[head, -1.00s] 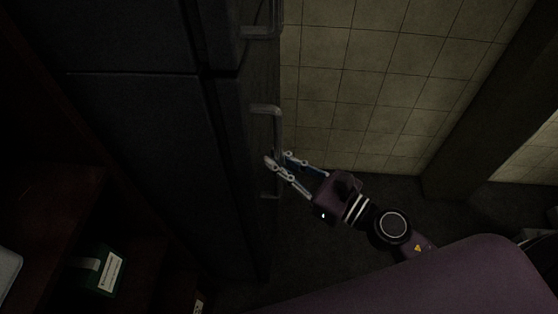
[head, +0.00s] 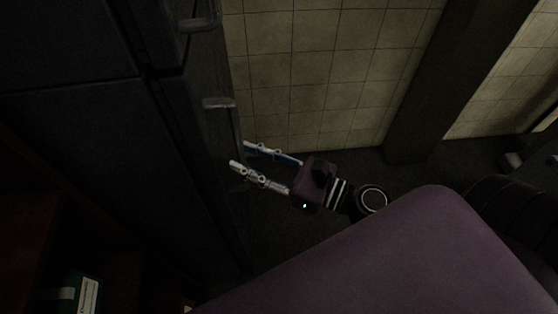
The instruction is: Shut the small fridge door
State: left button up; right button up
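The dark fridge (head: 70,120) fills the left of the head view, with a seam between its upper and lower parts. Its narrow front face (head: 205,130) is seen at a steep angle, so I cannot tell whether a door stands slightly ajar. A grey upper handle (head: 203,22) and a lower handle (head: 219,103) stick out from the front. My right gripper (head: 239,153) is open, its two fingers spread and pointing left at the lower handle's lower part. The fingertips overlap the handle in the picture; contact is unclear. My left gripper is out of view.
A dark wooden shelf (head: 30,215) with a green-and-white box (head: 78,294) stands at lower left. A tiled wall (head: 320,70) and a dark pillar (head: 430,80) lie behind. The dark floor (head: 410,178) near the pillar looks clear.

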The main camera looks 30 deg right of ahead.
jog(key=v, duration=0.9)
